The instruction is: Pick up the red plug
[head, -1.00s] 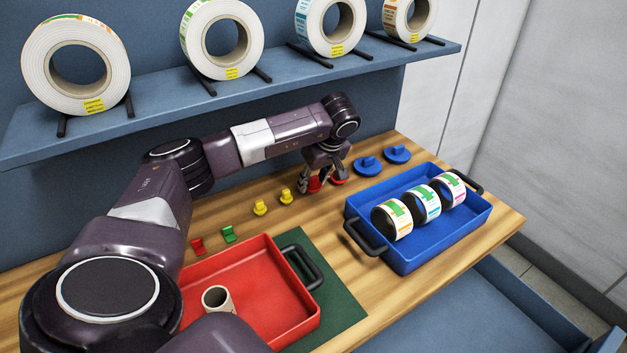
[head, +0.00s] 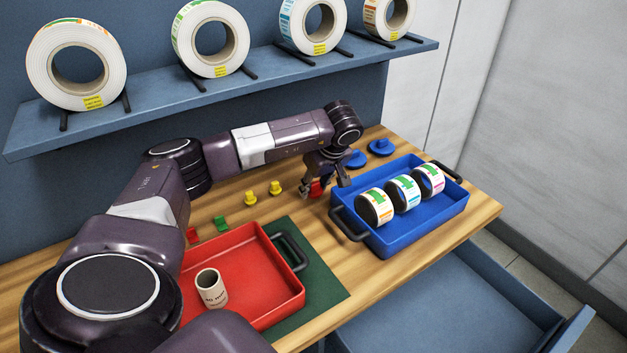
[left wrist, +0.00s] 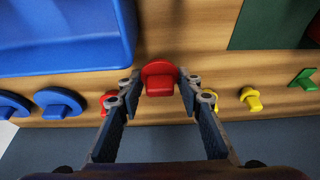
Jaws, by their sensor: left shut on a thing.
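A red plug (left wrist: 160,77) sits between the fingertips of my left gripper (left wrist: 161,84) in the left wrist view. The jaws are shut on it. It looks larger than the neighbouring plugs there, so it seems raised off the wooden table. In the head view the left gripper (head: 324,188) is near the left end of the blue tray, with part of the red plug (head: 316,189) showing between its fingers. A second red plug (left wrist: 107,98) is partly hidden behind a finger in the left wrist view. My right gripper is not in view.
A blue tray (head: 382,247) with several label rolls lies right of the gripper. Blue plugs (head: 380,147) stand behind it. Yellow plugs (head: 275,188) and green plug (head: 221,223) stand left. A red tray (head: 265,285) holds a core (head: 211,288). A shelf (head: 200,103) overhangs behind.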

